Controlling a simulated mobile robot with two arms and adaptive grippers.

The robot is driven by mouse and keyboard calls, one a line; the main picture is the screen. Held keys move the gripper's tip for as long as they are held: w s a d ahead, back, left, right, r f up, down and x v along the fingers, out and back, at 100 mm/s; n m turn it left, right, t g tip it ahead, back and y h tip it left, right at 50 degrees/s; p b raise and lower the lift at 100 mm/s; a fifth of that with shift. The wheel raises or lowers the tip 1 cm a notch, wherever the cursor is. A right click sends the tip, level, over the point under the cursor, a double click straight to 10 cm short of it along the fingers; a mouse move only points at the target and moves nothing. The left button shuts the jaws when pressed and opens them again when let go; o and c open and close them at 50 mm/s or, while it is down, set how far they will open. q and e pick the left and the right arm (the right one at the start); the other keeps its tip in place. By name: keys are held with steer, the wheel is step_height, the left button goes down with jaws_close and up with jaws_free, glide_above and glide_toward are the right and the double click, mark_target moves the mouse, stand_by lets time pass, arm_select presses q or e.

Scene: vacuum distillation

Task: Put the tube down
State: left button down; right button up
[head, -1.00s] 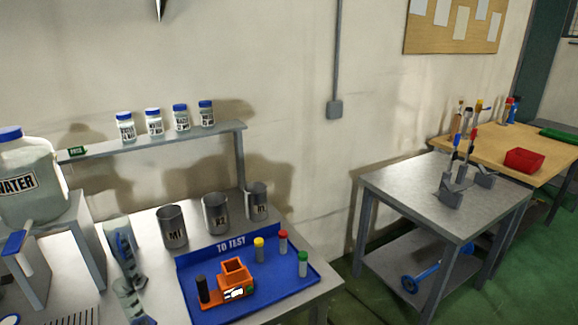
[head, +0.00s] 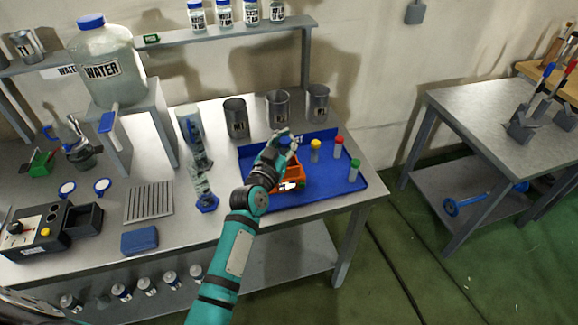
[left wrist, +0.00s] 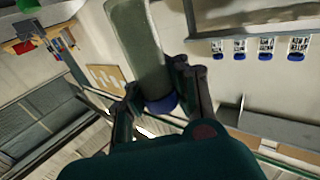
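My left gripper (head: 280,142) is over the blue "TO TEST" tray (head: 342,189), just above the orange device (head: 296,184), which it partly hides. In the left wrist view, a clear tube (left wrist: 139,45) with a blue cap (left wrist: 162,104) sits between the fingers of this gripper (left wrist: 158,92), which look shut on it near the cap. In the head view the tube is mostly hidden by the gripper. Tubes with yellow (head: 315,145), red (head: 339,141) and green (head: 354,164) caps stand upright in the tray. My right gripper is not in view.
Metal beakers (head: 236,119) stand behind the tray. Glass cylinders (head: 192,140) stand to its left. A water jug (head: 104,68) sits on a raised stand. A shelf (head: 225,34) with several blue-capped jars runs along the wall. The tray's right front is bare.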

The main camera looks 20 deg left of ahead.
arm_select(q)
steer(key=w+r, duration=0.2)
steer(key=w, duration=0.1)
steer(key=shift+w+a, duration=0.1)
steer(key=shift+a, duration=0.05)
steer(key=shift+f, duration=0.1)
step_height(320, 180, down, 10)
steer(key=b, duration=0.9)
steer(key=shift+r, duration=0.2)
steer(key=c, duration=1.3)
jaws_free()
